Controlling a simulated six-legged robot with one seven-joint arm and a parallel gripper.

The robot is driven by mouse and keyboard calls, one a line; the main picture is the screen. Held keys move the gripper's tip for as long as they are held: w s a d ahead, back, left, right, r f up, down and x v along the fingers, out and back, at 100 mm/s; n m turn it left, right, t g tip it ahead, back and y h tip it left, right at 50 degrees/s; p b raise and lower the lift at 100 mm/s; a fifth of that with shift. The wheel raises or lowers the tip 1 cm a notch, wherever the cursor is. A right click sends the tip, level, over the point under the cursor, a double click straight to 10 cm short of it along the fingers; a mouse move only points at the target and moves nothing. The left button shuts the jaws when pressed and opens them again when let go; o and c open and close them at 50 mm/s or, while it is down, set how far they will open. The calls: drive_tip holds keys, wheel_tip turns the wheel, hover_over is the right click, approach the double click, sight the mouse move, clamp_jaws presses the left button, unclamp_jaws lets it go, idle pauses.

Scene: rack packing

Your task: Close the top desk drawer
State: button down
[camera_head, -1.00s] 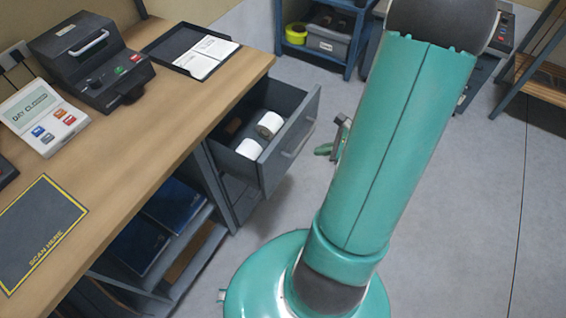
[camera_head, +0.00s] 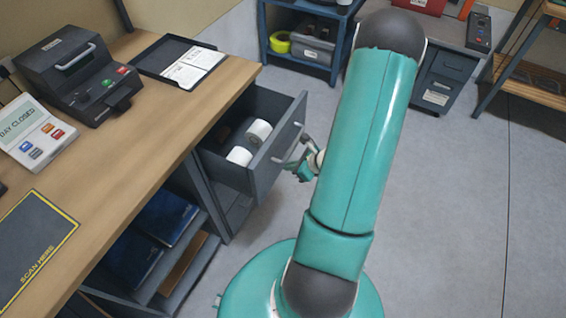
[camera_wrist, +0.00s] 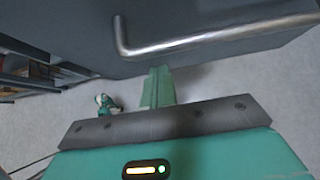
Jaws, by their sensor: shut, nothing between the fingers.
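The top desk drawer (camera_head: 268,175) is pulled open from the desk, grey, with two white rolls (camera_head: 250,143) inside. Its metal bar handle (camera_head: 290,147) is on the front face. In the head view my gripper (camera_head: 302,170) is just outside the drawer front, close to the handle, partly hidden by my arm. In the wrist view the drawer front (camera_wrist: 90,30) fills the top, and the handle (camera_wrist: 200,38) runs across it. My gripper (camera_wrist: 158,80) shows as green fingers shut together, with nothing between them, just below the drawer front; I cannot tell whether they touch it.
The wooden desktop (camera_head: 165,125) carries a dark machine (camera_head: 75,75), a keypad display (camera_head: 35,130) and a black tray with papers (camera_head: 180,65). Open shelves with blue binders (camera_head: 165,215) are below. The grey floor (camera_head: 440,210) to the right is clear.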

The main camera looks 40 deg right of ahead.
sight(275, 164)
drive_tip(key=shift+w+a+r, duration=0.1)
drive_tip(key=shift+w+a, duration=0.15)
drive_tip(key=shift+w, duration=0.45)
drive_tip(key=shift+w+a+r, duration=0.1)
drive_tip(key=shift+w+a, duration=0.15)
drive_tip(key=shift+w, duration=0.4)
drive_tip(key=w+a, duration=0.2)
drive_tip(key=w, duration=0.4)
drive_tip(key=w+a, duration=0.2)
drive_tip(key=w, duration=0.4)
drive_tip(key=w+a, duration=0.2)
drive_tip(key=w, duration=0.4)
drive_tip(key=shift+w+a, duration=0.55)
drive_tip(key=shift+w, duration=0.15)
